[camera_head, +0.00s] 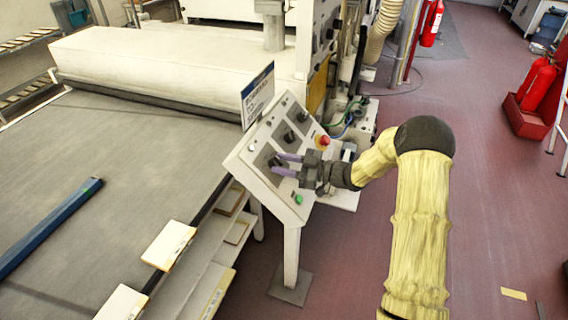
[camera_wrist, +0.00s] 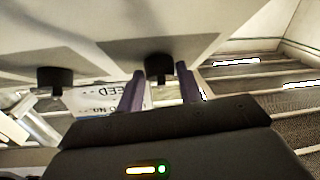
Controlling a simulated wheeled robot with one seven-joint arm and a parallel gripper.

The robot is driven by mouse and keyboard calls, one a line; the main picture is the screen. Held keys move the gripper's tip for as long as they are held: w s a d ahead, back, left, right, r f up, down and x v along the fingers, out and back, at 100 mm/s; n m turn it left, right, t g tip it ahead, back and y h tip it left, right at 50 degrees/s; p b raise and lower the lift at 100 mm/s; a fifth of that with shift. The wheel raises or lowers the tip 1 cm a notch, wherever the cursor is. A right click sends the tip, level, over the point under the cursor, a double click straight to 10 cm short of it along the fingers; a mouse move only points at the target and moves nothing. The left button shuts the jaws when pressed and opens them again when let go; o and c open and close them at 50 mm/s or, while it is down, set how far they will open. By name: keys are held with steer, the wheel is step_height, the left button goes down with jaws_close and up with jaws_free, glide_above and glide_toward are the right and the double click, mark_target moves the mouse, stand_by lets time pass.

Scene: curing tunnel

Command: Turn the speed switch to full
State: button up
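A slanted white control panel (camera_head: 262,165) on a post carries several black knobs, a red mushroom button (camera_head: 322,141) and a green button (camera_head: 298,199). My gripper (camera_head: 281,164) reaches in from the right, its two purple fingers apart at the lowest black knob (camera_head: 274,159). In the wrist view this knob (camera_wrist: 158,68) lies between the tips of my open gripper (camera_wrist: 160,80); contact cannot be told. A second knob (camera_wrist: 54,79) is to the left. Labels are too small to tell which knob is the speed switch, and its pointer setting is unclear.
A blue-and-white sign (camera_head: 258,95) stands at the panel's upper edge. The wide grey conveyor belt (camera_head: 100,150) is to the left, with a blue bar (camera_head: 48,225) on it and pale blocks (camera_head: 169,245) along its edge. Red floor is open at the right.

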steer(key=c, duration=0.5)
steer(key=shift+o, duration=0.2)
steer(key=shift+s+m+t, duration=0.1)
steer(key=shift+m+t, duration=0.3)
steer(key=shift+m, duration=0.2)
steer(key=m+t+h, duration=0.1)
steer(key=m+t, duration=0.1)
steer(key=m, duration=0.1)
steer(key=shift+s+t, duration=0.15)
steer(key=shift+t, duration=0.15)
steer(key=m+t+h, duration=0.1)
steer(key=m+t, duration=0.1)
steer(key=m, duration=0.1)
steer(key=m+t+h, duration=0.1)
steer(key=m, duration=0.1)
steer(key=shift+s+a+r+h, duration=0.1)
steer(key=shift+s+a+h, duration=0.15)
steer(key=shift+h, duration=0.05)
steer(key=m+t+h, duration=0.1)
steer(key=m+h, duration=0.1)
steer(key=m, duration=0.1)
steer(key=m+t+h, duration=0.1)
steer(key=m+h, duration=0.1)
steer(key=m, duration=0.1)
steer(key=shift+s+a+r+m+h, duration=0.15)
steer(key=shift+a+r+m+h, duration=0.05)
steer(key=shift+m+h, duration=0.2)
steer(key=o, duration=1)
steer(key=shift+c, duration=0.2)
